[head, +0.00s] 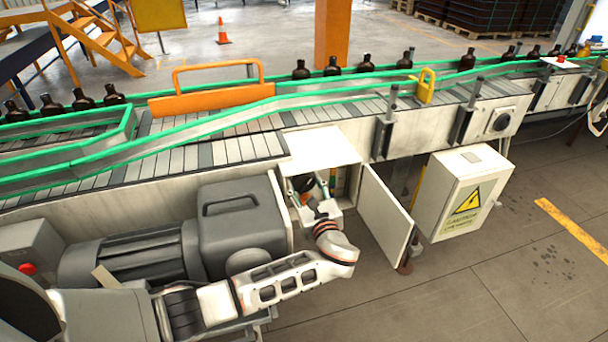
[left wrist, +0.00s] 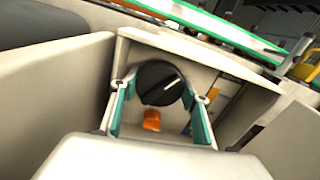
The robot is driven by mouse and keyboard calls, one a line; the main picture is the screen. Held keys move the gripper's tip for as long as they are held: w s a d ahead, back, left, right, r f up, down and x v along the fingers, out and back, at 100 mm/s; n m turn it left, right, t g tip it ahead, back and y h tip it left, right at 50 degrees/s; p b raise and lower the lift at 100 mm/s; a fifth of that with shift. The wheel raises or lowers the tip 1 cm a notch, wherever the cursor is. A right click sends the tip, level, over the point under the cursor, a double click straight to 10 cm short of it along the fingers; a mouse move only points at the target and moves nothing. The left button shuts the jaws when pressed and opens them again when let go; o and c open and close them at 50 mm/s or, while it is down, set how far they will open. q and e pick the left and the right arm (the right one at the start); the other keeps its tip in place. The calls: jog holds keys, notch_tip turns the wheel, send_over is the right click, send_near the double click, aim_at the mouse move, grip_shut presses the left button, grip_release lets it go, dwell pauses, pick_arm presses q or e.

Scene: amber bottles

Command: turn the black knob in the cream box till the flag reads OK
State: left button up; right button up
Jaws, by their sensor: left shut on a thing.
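The cream box (head: 318,148) is set in the side of the conveyor, with its door (head: 386,212) swung open. In the left wrist view the black knob (left wrist: 158,80) sits inside the box; its white mark slants toward the upper right. My left gripper (head: 309,186) reaches into the box, and its teal fingers (left wrist: 160,100) stand on both sides of the knob, shut on it. An orange piece (left wrist: 151,121) shows below the knob; I cannot tell what it is. I cannot make out the flag or its reading. My right gripper is not in view.
A grey motor housing (head: 238,222) stands left of the box. A cream cabinet with a yellow warning sign (head: 467,203) hangs to the right of the open door. Amber bottles (head: 334,66) stand along the green-railed conveyor above. The floor at the lower right is clear.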

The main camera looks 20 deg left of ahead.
pick_arm(q)
jog(key=shift+m, duration=1.4)
jog(key=m, duration=0.3)
jog(key=shift+m, duration=0.7)
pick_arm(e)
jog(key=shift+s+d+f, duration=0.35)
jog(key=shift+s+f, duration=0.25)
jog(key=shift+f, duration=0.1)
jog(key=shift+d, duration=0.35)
pick_arm(q)
jog(key=o, duration=1.1)
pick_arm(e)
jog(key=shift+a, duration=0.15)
pick_arm(q)
jog(key=shift+s, duration=0.1)
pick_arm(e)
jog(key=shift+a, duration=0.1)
